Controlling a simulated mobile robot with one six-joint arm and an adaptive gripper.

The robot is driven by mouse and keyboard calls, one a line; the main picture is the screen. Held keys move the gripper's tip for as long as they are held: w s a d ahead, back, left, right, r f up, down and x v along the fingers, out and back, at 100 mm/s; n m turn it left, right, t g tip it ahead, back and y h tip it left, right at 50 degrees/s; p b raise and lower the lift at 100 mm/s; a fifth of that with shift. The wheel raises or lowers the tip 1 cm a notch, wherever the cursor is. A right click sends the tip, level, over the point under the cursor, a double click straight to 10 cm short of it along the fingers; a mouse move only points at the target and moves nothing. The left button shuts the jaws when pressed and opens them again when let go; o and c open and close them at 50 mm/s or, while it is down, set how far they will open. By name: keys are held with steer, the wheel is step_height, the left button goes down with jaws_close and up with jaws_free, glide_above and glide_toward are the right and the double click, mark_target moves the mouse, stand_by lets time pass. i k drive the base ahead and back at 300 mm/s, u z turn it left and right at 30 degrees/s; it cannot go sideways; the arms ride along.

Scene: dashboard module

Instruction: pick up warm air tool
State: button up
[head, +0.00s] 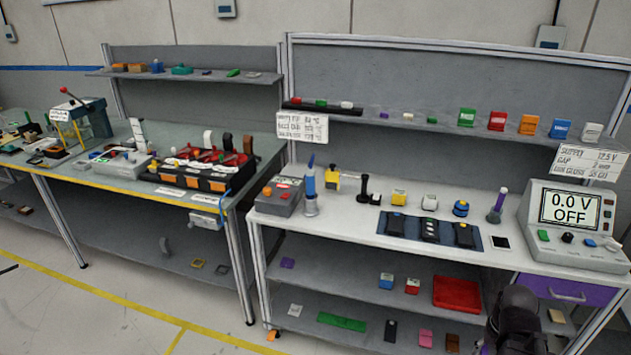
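A blue-handled tool (310,181) stands upright in a grey holder on the white right bench, beside a grey box with a red top patch (279,196). It looks most like the warm air tool, but I cannot be sure at this size. A purple and grey upright tool (497,206) stands farther right, next to the power supply. A dark part of my arm rises at the bottom right edge, in front of the bench and apart from both tools. My gripper's fingers cannot be made out.
A blue mat (393,236) with dark devices lies at the bench's front. Small yellow, black and blue items stand behind it. The supply (573,223) reads 0.0 V OFF. A shelf with coloured blocks runs above. The floor (130,310) in front is mostly clear.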

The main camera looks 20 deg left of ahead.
mark_target(310, 172)
steer(key=u, duration=0.35)
steer(key=i, duration=1.15)
steer(key=u, duration=0.55)
